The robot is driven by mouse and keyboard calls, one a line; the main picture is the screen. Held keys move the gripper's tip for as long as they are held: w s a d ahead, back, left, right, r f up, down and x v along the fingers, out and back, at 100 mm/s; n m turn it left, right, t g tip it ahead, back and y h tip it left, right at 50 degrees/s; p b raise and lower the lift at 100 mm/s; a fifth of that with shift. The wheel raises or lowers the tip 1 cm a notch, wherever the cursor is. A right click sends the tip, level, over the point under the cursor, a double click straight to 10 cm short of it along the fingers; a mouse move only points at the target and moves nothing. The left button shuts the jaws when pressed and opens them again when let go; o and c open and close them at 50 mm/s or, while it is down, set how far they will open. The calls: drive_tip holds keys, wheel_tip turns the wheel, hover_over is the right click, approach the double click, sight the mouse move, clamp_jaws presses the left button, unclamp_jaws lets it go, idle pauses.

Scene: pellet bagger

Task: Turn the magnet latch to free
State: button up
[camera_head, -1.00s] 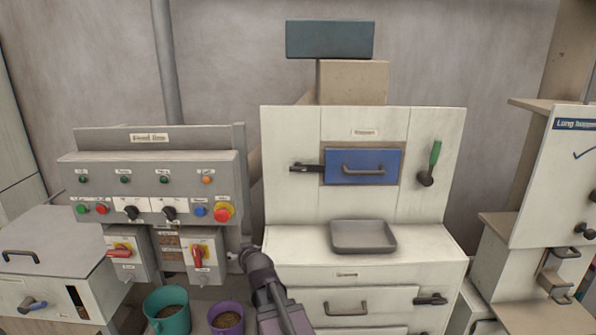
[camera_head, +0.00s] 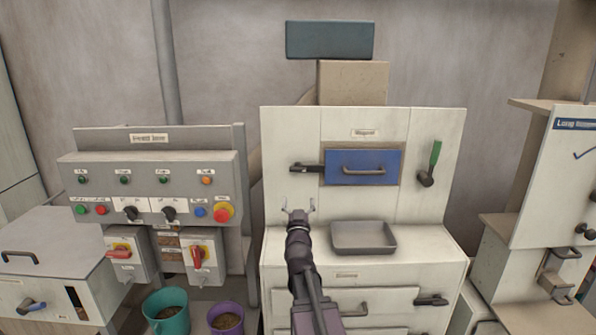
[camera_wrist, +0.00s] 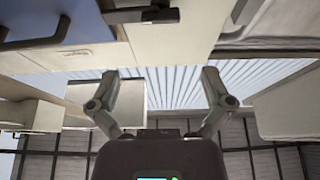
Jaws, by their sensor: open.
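The magnet latch (camera_head: 305,168) is a black bar with a lever, lying level against the left edge of the blue magnet drawer (camera_head: 362,160). The drawer is closed in the white cabinet front. My gripper (camera_head: 298,203) is open and empty, a little below the latch in the head view, pointing up toward the cabinet. In the wrist view the two fingers (camera_wrist: 160,78) are spread with nothing between them. There the dark latch (camera_wrist: 148,14) is at the top edge, partly cut off, beside the blue drawer (camera_wrist: 62,22).
A grey tray (camera_head: 363,238) sits on the cabinet ledge, right of my gripper. The feed line control panel (camera_head: 150,187) stands left, with a teal bucket (camera_head: 168,312) and a purple bucket (camera_head: 226,318) below.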

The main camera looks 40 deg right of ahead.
sight(298, 168)
drive_tip(key=shift+w+d, duration=0.1)
drive_tip(key=shift+w, duration=0.05)
drive_tip(key=p+x, duration=0.5)
drive_tip(key=x, duration=0.8)
drive_tip(key=shift+w+d+r, duration=0.1)
drive_tip(key=shift+w, duration=0.1)
drive_tip(key=c, duration=0.9)
